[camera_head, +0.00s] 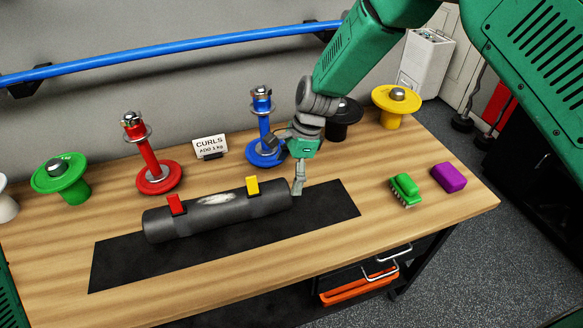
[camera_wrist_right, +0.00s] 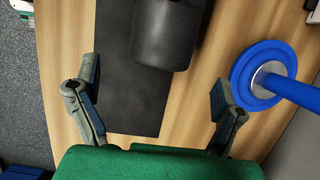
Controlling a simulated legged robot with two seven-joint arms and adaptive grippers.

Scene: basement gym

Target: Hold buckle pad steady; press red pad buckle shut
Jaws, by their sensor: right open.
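The dark grey buckle pad (camera_head: 225,213) is a roll lying on a black mat (camera_head: 120,262) on the bench. A red buckle (camera_head: 176,204) stands out at its left part and a yellow buckle (camera_head: 252,186) at its right part. I cannot tell whether the red buckle is latched. My right gripper (camera_head: 286,167) is open and empty at the pad's right end, not visibly touching it. In the right wrist view, the pad's end (camera_wrist_right: 165,45) lies ahead of the spread fingers of this gripper (camera_wrist_right: 152,82). My left gripper is out of view.
Behind the pad stand a red post (camera_head: 150,160), a CURLS sign (camera_head: 210,147) and a blue post (camera_head: 262,112); the blue one is close to my right gripper. A green brush (camera_head: 404,190) and a purple block (camera_head: 449,177) lie right. Bare wood lies in front of the mat.

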